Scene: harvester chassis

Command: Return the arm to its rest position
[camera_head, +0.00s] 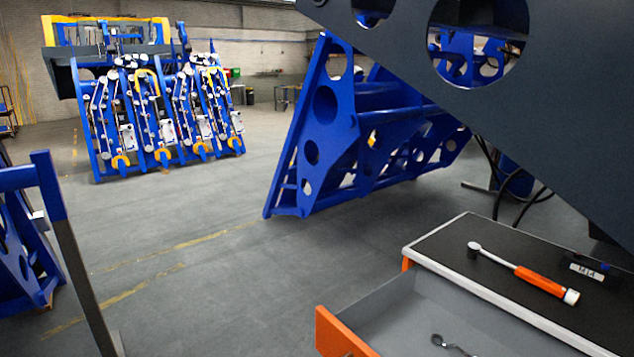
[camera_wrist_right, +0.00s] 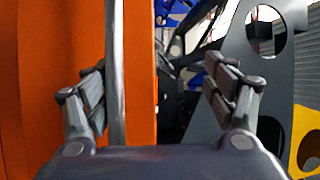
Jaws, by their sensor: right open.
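My right gripper (camera_wrist_right: 160,88) shows in the right wrist view, with its two fingers spread wide apart. Nothing is gripped between them. An orange panel (camera_wrist_right: 60,60) with a grey vertical strip (camera_wrist_right: 116,70) fills the left side of that view, behind or close to the left finger. I cannot tell if the finger touches it. Neither arm nor gripper shows in the head view. My left gripper is in no view.
In the head view, a tool cabinet (camera_head: 465,258) with an open orange-fronted drawer (camera_head: 338,335) stands at lower right. An orange-handled ratchet (camera_head: 525,273) lies on top. A dark chassis plate (camera_head: 560,110) hangs at upper right. Blue frames (camera_head: 345,125) stand behind. The floor (camera_head: 200,260) is clear.

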